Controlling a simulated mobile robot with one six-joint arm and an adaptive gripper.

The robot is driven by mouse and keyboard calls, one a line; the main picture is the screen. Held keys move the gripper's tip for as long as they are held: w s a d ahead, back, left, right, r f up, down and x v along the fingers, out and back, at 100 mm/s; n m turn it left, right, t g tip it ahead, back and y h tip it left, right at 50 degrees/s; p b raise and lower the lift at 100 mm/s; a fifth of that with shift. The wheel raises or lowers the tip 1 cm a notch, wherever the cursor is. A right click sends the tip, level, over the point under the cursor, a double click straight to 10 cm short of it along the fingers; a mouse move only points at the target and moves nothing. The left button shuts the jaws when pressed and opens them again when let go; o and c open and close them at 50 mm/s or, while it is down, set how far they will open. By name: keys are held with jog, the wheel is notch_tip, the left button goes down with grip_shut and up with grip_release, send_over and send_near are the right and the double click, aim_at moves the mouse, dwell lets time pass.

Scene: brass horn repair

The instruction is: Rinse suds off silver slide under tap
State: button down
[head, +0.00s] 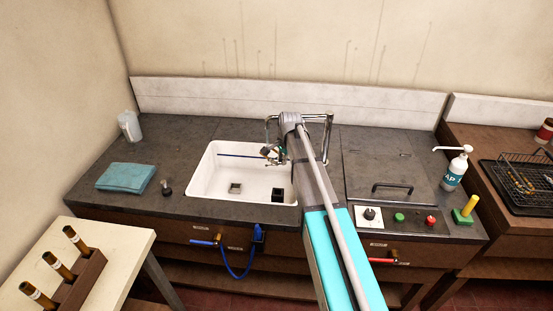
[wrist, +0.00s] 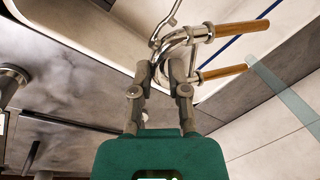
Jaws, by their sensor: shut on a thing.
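In the wrist view my gripper (wrist: 166,66) is shut on the silver slide (wrist: 197,33), at its curved bow. The slide's two parallel legs end in orange-brown tubes pointing right. I see no clear suds on it. A thin chrome pipe of the tap (wrist: 168,17) passes close by the bow; I cannot tell whether they touch. In the head view my gripper (head: 273,153) is above the white sink (head: 210,180), and the slide is hard to make out there. The chrome tap (head: 328,130) stands behind, partly hidden by my arm. I see no running water.
A teal cloth (head: 126,177) and a translucent cup (head: 129,126) are left of the sink. A soap bottle (head: 455,172) and control panel (head: 385,217) are right. A blue hose (head: 237,277) hangs in front. A rack (head: 80,275) holds several tubes. A wire basket (head: 522,165) is far right.

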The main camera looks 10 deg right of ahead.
jog(key=shift+s, duration=0.1)
dwell(0.3)
jog(key=s+d, duration=0.4)
jog(key=s, duration=0.2)
jog(key=shift+s, duration=0.4)
dwell(0.6)
dwell(1.5)
jog(key=s+d+r+p, duration=0.2)
jog(key=s+r+p, duration=0.2)
jog(key=shift+s+d, duration=0.15)
jog(key=shift+d, duration=0.05)
dwell(0.6)
